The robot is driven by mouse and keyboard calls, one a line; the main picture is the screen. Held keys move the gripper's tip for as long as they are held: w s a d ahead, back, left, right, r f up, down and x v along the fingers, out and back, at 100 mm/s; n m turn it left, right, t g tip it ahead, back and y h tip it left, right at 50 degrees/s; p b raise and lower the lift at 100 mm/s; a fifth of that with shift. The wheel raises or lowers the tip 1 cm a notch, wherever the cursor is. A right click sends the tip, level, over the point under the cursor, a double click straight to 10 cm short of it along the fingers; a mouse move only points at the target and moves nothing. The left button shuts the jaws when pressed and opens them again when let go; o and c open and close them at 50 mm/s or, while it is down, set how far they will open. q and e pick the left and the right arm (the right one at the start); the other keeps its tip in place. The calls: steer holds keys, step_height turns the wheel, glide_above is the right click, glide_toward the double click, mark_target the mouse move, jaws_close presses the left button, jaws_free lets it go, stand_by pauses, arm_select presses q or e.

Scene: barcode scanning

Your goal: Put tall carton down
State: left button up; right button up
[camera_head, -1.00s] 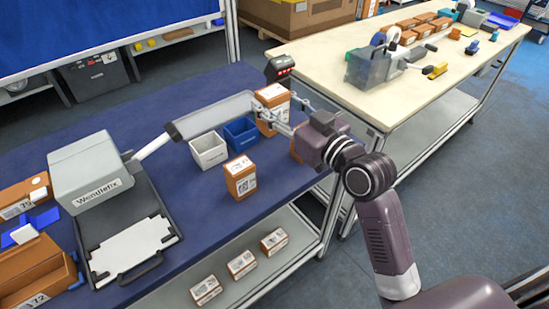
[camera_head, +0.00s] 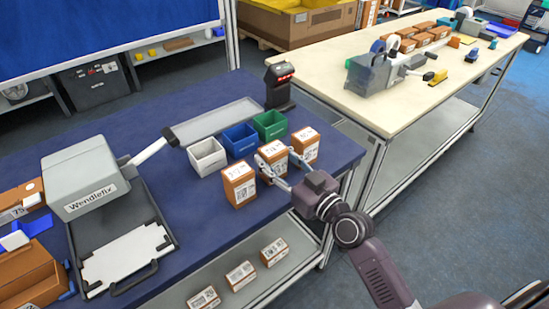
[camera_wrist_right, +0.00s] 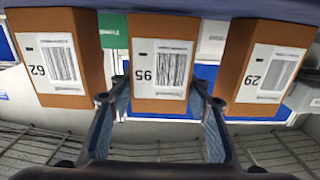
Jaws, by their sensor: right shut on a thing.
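The tall carton (camera_head: 273,158), brown with a white label, stands upright at the blue table's right front part. My right gripper (camera_head: 274,171) is shut on it, one finger on each side. In the right wrist view, which is upside down, the tall carton (camera_wrist_right: 160,65) shows its label "95" between the fingertips (camera_wrist_right: 160,100). Its base is at or very near the tabletop; I cannot tell if it touches. My left gripper is not in view.
One carton (camera_head: 239,183) stands left of the held one and another (camera_head: 304,147) right of it, close by. White (camera_head: 207,157), blue (camera_head: 240,140) and green (camera_head: 270,125) bins stand behind. A black scanner (camera_head: 279,88) stands farther back. The table's front edge is close.

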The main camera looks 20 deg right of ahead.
steer(key=shift+a+f, duration=0.1)
steer(key=o, duration=1.4)
steer(key=shift+c, duration=0.2)
